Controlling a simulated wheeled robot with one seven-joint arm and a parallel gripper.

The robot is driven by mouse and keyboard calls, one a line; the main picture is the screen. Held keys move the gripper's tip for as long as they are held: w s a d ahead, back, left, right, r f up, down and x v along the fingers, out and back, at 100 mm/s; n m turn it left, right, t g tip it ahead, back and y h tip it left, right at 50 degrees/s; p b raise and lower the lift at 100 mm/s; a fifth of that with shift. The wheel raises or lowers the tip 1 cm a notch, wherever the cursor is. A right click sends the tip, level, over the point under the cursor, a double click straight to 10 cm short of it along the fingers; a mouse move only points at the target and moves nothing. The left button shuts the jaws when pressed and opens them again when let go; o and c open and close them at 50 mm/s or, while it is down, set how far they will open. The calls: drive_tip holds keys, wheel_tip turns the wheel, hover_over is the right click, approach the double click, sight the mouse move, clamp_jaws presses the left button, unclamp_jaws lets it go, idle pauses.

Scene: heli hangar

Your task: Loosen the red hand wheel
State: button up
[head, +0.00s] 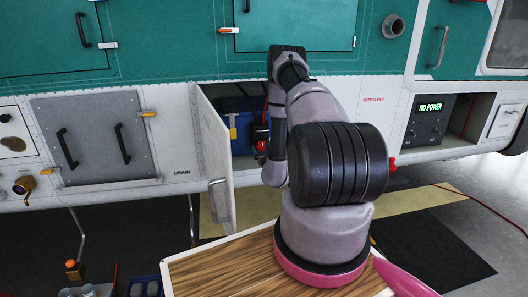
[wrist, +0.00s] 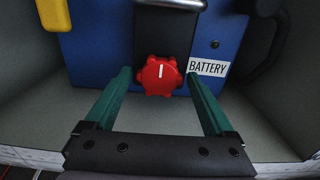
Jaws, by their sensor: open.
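The red hand wheel (wrist: 159,76) is a lobed knob with a white mark pointing up. It sits on a black fitting (wrist: 166,33) at the front of a blue battery box (wrist: 100,55) labelled BATTERY. My gripper (wrist: 157,78) is open, with its green fingers to the left and right of the wheel. A gap shows on each side, and I cannot tell how far the fingertips reach in depth. In the head view the blue box (head: 232,106) is inside the open compartment, and my arm hides much of the opening.
The compartment door (head: 217,160) stands open on the left. A yellow part (wrist: 53,14) is at the upper left of the box, and a dark cable (wrist: 268,60) is on the right. A panel reading NO POWER (head: 429,115) is to the right. A wooden top (head: 225,268) is below my arm.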

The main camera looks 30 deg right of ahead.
drive_tip(key=v, duration=1)
drive_tip(key=shift+s, duration=0.3)
